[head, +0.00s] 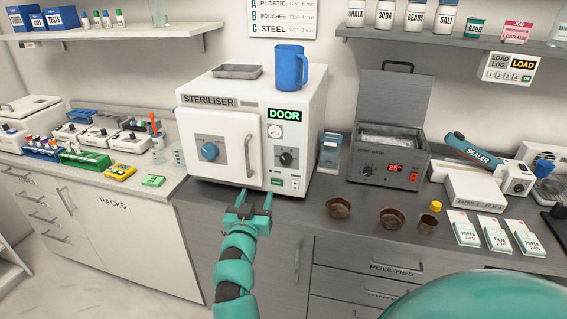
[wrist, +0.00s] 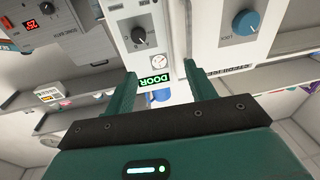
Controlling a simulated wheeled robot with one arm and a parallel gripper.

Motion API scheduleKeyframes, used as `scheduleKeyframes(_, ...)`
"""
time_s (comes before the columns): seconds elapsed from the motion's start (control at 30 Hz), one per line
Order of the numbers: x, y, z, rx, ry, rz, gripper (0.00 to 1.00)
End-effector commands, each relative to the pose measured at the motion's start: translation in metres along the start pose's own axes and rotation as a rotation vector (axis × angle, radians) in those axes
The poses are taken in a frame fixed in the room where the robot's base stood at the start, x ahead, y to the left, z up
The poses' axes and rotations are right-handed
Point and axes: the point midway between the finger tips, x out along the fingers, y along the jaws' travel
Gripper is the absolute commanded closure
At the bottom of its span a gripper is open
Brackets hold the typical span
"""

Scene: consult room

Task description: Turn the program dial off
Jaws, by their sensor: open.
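The white steriliser (head: 197,82) stands on the dark counter. Its right-hand panel carries a lit green DOOR display (head: 284,115), a round gauge (head: 275,132) and a black dial (head: 286,158) with a pale pointer mark. The black dial (wrist: 139,36) also shows in the wrist view, which is upside down. A blue knob (head: 209,151) is on the steriliser's door, which looks shut. My teal gripper (head: 253,203) is open and empty, in front of and below the steriliser, apart from the dial. Its two fingers (wrist: 160,72) point toward the panel in the wrist view.
The door handle (head: 250,155) stands out left of the panel. A blue mug (head: 291,68) and a grey tray (head: 237,71) are on top of the steriliser. A grey bath (head: 385,170) with an open lid is to the right, with brown bowls (head: 339,207) in front.

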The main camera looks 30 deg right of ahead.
Motion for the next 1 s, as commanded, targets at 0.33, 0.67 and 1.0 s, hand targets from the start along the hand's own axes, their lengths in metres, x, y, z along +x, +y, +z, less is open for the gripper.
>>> scheduleKeyframes(0.33, 0.012, 0.032, -0.001, 0.051, -0.072, 0.117, 0.45)
scheduleKeyframes(0.67, 0.065, 0.038, 0.003, 0.048, -0.073, 0.114, 0.45)
scheduleKeyframes(1.0, 0.124, 0.044, 0.007, 0.049, -0.071, 0.112, 0.45)
